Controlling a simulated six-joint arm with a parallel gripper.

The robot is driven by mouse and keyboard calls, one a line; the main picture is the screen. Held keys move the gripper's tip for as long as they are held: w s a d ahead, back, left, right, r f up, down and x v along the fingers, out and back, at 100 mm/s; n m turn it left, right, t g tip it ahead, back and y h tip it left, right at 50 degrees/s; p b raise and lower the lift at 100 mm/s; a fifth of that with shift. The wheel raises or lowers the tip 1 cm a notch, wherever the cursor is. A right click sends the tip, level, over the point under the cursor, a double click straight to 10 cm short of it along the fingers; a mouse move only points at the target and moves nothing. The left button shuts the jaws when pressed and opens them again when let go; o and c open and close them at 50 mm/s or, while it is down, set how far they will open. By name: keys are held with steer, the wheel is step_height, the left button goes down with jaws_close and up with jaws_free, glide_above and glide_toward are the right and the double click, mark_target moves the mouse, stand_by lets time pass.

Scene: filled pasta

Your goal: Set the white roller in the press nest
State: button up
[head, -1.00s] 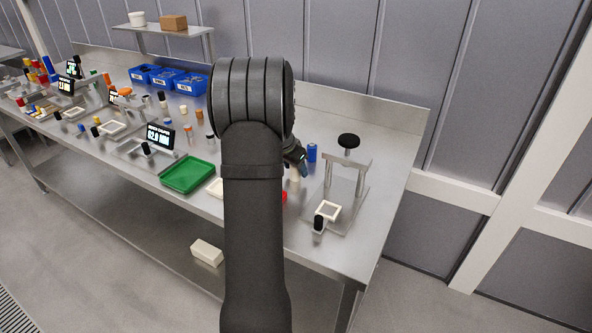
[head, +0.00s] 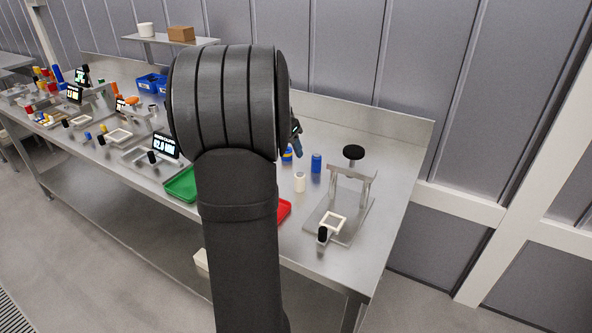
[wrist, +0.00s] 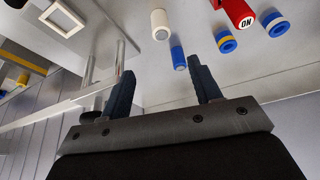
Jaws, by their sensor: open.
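The white roller (head: 300,182) stands upright on the bench, left of the press (head: 367,190). In the wrist view the white roller (wrist: 160,27) is beyond my fingertips, near the top. The press nest, a pale square frame (head: 333,223), sits on the press base. The nest also shows at the upper left of the wrist view (wrist: 62,18), and it looks empty. My gripper (wrist: 162,67) is open, with nothing between its fingers. In the head view only part of my gripper (head: 297,142) shows past my arm, above and behind the roller.
A blue roller (head: 316,163) stands close behind the white one. Blue-and-yellow rings (wrist: 227,41) and a red piece (wrist: 240,12) are right in the wrist view. A red tray (head: 284,211) and green tray (head: 181,185) are partly behind my arm. The press has a black knob (head: 353,152).

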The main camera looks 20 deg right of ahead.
mark_target(297, 174)
stand_by(0.3)
steer(key=d+f+m, duration=0.1)
steer(key=f, duration=0.2)
steer(key=w+f+m+g, duration=0.1)
steer(key=f+m, duration=0.1)
steer(key=f, duration=0.2)
steer(key=w+d+f+m, duration=0.1)
steer(key=f, duration=0.3)
steer(key=shift+w+d+f+m+g+h, duration=0.1)
steer(key=shift+w+d+m+g+h, duration=0.1)
steer(key=shift+d+m+g+h, duration=0.15)
steer(key=x, duration=0.5)
steer(key=shift+w+d, duration=0.2)
steer(key=shift+w, duration=0.2)
steer(key=c, duration=1.2)
